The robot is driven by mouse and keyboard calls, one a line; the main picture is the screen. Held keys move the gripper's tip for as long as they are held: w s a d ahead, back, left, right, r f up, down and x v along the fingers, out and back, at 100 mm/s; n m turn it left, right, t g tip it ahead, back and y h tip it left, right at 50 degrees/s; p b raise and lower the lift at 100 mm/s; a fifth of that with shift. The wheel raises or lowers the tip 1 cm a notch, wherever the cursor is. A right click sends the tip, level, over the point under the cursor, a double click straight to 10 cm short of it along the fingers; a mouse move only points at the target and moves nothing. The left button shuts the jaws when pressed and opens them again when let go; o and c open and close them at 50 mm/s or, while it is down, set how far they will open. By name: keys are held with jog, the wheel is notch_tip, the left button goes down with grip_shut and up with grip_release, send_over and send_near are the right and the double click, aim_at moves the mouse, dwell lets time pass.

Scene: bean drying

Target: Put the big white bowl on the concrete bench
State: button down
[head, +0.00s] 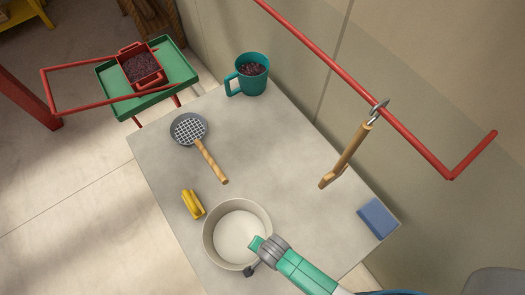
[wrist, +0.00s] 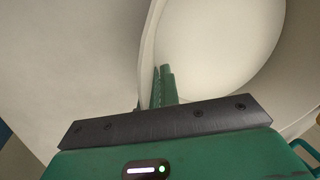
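The big white bowl (head: 213,247) is at the near part of the concrete bench (head: 275,150), upright. I cannot tell whether its base touches the bench. My gripper (head: 256,252) is at the bowl's near right wall. In the wrist view, the bowl (wrist: 230,45) fills the upper right. The green fingers of my gripper (wrist: 155,95) straddle its wall, with one finger inside and a sliver of the other outside. They look closed on the wall, though the outer finger is mostly hidden.
On the bench are a yellow object (head: 193,204), a sieve with a wooden handle (head: 189,128), a teal mug of beans (head: 252,76) and a blue block (head: 379,219). A wooden tool (head: 347,155) hangs from the red rail (head: 330,65). A green tray (head: 177,65) holds a red bean container (head: 140,65).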

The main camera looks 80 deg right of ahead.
jog(key=c, duration=1.6)
grip_release()
jog(key=shift+f, duration=0.1)
jog(key=shift+c, duration=0.2)
notch_tip(320, 180, up, 12)
jog(key=s+a+p, duration=0.1)
jog(key=s, duration=0.1)
jog(key=shift+p, duration=0.3)
